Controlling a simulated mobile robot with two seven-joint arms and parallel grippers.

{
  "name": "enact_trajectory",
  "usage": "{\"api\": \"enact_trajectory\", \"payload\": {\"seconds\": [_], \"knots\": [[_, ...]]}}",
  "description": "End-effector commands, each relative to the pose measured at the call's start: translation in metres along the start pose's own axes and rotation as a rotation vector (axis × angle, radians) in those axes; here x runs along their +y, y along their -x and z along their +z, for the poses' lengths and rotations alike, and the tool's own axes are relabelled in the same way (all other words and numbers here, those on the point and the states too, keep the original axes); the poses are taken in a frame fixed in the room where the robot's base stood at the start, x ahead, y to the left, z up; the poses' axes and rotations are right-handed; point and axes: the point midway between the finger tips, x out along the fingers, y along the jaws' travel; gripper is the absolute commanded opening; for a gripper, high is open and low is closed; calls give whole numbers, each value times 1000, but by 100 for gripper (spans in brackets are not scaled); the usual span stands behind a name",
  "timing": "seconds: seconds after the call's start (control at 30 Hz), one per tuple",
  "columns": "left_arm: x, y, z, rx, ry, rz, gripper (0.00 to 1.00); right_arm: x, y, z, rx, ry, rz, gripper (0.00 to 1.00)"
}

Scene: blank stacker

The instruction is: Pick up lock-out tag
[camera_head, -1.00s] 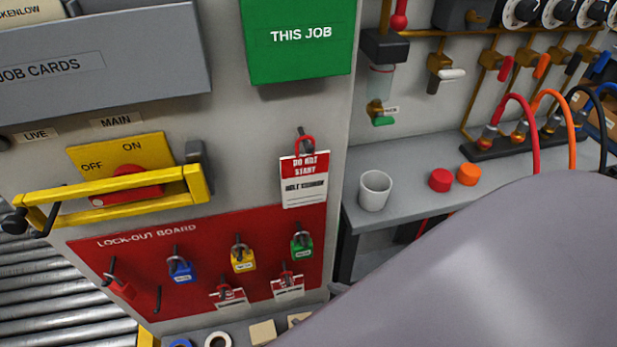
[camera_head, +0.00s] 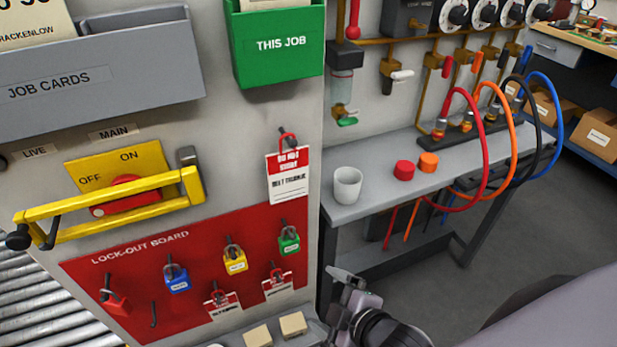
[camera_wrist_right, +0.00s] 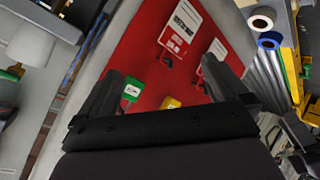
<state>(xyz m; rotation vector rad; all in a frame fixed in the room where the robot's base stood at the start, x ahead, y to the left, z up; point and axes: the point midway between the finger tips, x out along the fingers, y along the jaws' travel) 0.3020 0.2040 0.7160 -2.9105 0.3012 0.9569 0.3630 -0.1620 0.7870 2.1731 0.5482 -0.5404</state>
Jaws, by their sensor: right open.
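A white tag with a red "DO NOT START" header (camera_head: 288,178) hangs by a red loop from a hook on the grey panel. Two similar red-and-white tags, left (camera_head: 223,307) and right (camera_head: 278,285), hang low on the red lock-out board (camera_head: 190,252). In the wrist view two tags (camera_wrist_right: 182,26) (camera_wrist_right: 218,49) show against the red board beyond the fingers. My right gripper (camera_head: 344,285) is at the lower middle, right of the board's lower edge. In the wrist view its jaws (camera_wrist_right: 160,70) are apart, with nothing seen gripped. My left gripper is not in view.
Red, blue (camera_head: 176,280), yellow (camera_head: 235,262) and green (camera_head: 289,240) padlocks hang on the board. A shelf with a white cup (camera_head: 348,186) and hoses (camera_head: 485,150) stands right. Open floor lies below it.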

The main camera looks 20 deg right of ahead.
Motion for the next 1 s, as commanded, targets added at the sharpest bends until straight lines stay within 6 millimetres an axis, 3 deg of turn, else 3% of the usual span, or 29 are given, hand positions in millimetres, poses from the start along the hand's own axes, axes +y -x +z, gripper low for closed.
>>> {"api": "enact_trajectory", "payload": {"seconds": [0.03, 0.2, 0.6, 0.8, 1.0], "knots": [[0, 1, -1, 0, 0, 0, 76, 13, 0, -16, 11, 132, 15, 100], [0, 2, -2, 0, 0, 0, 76, 42, 5, -54, 10, 565, 58, 100], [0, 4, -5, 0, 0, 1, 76, 110, 41, -128, -114, 1521, 184, 100], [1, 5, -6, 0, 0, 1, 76, 138, 68, -154, -242, 1944, 224, 100], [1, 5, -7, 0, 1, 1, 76, 153, 84, -165, -335, 2176, 227, 100]]}}
